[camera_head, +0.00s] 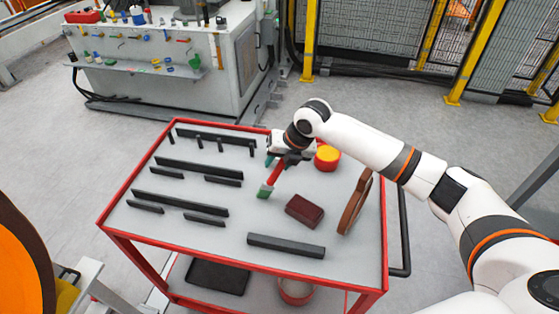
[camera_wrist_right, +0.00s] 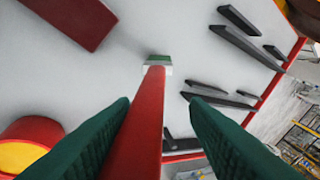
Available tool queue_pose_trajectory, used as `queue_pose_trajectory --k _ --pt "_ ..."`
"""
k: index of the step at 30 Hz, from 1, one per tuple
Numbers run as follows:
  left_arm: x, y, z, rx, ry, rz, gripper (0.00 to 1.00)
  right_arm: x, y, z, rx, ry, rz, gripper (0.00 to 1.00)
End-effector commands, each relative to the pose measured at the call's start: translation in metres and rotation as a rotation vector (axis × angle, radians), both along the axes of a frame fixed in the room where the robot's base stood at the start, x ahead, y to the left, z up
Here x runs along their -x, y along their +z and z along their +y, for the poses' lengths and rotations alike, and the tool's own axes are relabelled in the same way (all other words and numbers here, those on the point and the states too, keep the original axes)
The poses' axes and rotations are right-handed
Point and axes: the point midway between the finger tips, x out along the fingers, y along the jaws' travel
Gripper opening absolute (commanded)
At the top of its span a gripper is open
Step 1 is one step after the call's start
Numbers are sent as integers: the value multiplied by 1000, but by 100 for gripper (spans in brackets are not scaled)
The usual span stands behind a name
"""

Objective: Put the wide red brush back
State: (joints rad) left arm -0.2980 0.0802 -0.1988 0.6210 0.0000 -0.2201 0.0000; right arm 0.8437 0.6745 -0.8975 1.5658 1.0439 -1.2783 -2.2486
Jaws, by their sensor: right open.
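A brush with a red handle (camera_head: 275,174) and a green end shows at the middle of the red-edged cart's grey top (camera_head: 230,255). In the right wrist view the red handle (camera_wrist_right: 138,125) runs up between my fingers to a pale band and green end (camera_wrist_right: 158,60). My right gripper (camera_head: 287,158) is open at the handle's upper end, with its green fingers (camera_wrist_right: 160,103) on either side of it. I cannot tell whether either finger touches the handle. The gripper hides that end of the brush in the head view. My left gripper is out of view.
A dark red block (camera_head: 304,211), a black bar (camera_head: 286,246), a brown upright piece (camera_head: 356,203) and a red-and-yellow round thing (camera_head: 327,157) stand near the brush. Several black strips (camera_head: 180,203) cover the cart's left side. A grey cabinet (camera_head: 190,60) stands behind.

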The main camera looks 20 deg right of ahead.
Motion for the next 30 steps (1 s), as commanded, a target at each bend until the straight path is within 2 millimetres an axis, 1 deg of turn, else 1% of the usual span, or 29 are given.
queue_pose_trajectory --k 5,8,15,18,21,25,30 --pt "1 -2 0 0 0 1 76 2 11 -3 0 -1 -3 41" --pt "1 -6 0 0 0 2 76 8 26 -8 1 0 -4 41" --pt "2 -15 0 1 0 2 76 24 74 -23 0 -1 -5 41" --pt "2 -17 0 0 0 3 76 30 90 -27 1 0 -4 41" --pt "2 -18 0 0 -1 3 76 34 102 -31 -1 -1 -2 41" --pt "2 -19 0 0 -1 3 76 37 110 -33 0 0 -1 41" --pt "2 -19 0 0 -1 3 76 38 112 -33 -1 0 0 41"
